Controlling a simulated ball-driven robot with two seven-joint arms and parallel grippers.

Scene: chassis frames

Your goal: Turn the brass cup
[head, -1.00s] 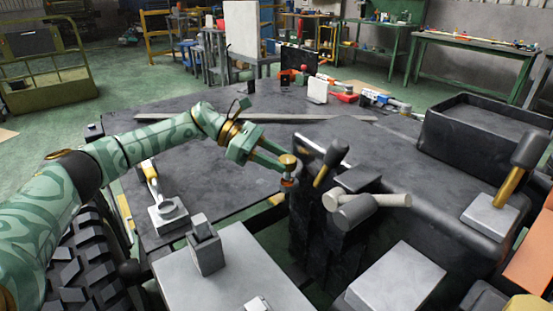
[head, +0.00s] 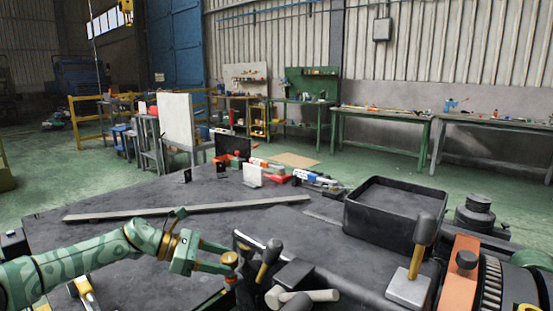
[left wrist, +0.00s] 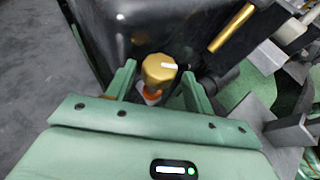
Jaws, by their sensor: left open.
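The brass cup (head: 230,258) is a small gold cap with an orange part under it, at the edge of the dark block in the lower middle of the head view. In the left wrist view the brass cup (left wrist: 156,69) shows a white line on its top, pointing right. My left gripper (head: 222,258) is open, with its fingers reaching to the cup. In the left wrist view the cup is between the two finger ends, with gaps visible on both sides. My right gripper is not in view.
A black tray (head: 352,218) and a gold-shafted lever (head: 419,255) are farther right. A long grey bar (head: 190,209) lies on the dark tabletop.

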